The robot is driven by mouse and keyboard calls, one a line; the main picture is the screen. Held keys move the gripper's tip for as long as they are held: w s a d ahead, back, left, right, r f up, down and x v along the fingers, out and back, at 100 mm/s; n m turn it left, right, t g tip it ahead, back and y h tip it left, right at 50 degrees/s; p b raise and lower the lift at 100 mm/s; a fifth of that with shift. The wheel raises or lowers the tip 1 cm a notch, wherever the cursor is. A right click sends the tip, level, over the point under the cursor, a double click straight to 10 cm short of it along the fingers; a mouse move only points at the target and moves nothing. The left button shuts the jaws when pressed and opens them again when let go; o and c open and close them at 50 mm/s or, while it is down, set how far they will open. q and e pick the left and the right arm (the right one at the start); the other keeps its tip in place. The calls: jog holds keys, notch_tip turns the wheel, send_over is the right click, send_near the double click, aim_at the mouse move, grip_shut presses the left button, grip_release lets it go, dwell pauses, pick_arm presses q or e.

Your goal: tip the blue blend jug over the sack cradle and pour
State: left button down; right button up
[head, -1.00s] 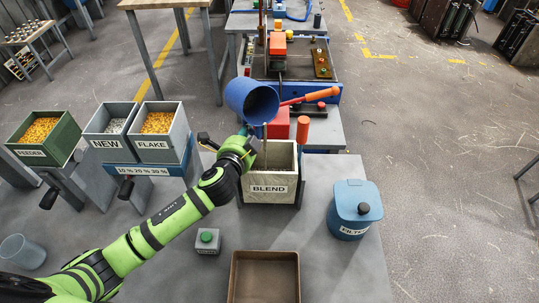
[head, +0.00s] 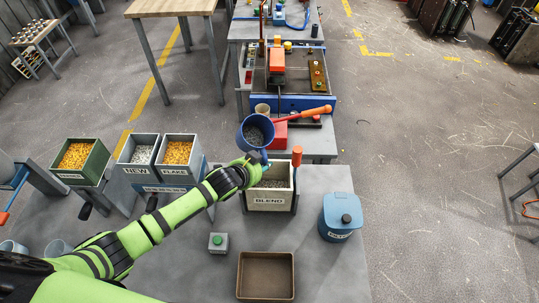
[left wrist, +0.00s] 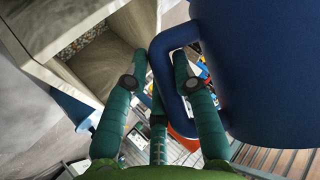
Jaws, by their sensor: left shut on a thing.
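The blue blend jug (head: 245,137) is held just behind and above the sack cradle labelled BLEND (head: 268,202). Its mouth faces up and toward me, and grey pellets (head: 260,129) lie inside. My left gripper (head: 256,166) is shut on the jug's handle. In the left wrist view the green fingers (left wrist: 157,90) close around the blue handle (left wrist: 163,62), with the jug body (left wrist: 265,70) on the right. The cradle (left wrist: 125,40) is at the upper left there, with pellets inside. Grey pellets also show in the cradle in the head view. My right gripper is out of view.
A blue lidded can (head: 340,218) stands right of the cradle. A brown tray (head: 266,275) and a green-button box (head: 218,243) are in front. FEEDER (head: 82,160), NEW (head: 138,160) and FLAKE (head: 178,160) bins stand left.

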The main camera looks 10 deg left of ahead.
aim_at(266, 160)
pick_arm(q)
jog(key=shift+s+d+r+n+g+h+b, duration=0.2)
jog(key=shift+r+n+g+h+b, duration=0.15)
jog(key=shift+b, duration=0.6)
jog(key=shift+s+d+f+g+h, duration=0.1)
jog(key=shift+s+d+g+h, duration=0.15)
jog(key=shift+g+h, duration=0.15)
jog(key=shift+s+d+r+n+g+h, duration=0.15)
jog(key=shift+d+r+n+g, duration=0.1)
jog(key=shift+r, duration=0.2)
jog(key=shift+s+d+r+n+g+h, duration=0.1)
jog(key=shift+r+n, duration=0.1)
jog(key=shift+r, duration=0.2)
jog(key=shift+s+d+r, duration=0.1)
jog(key=shift+r, duration=1.35)
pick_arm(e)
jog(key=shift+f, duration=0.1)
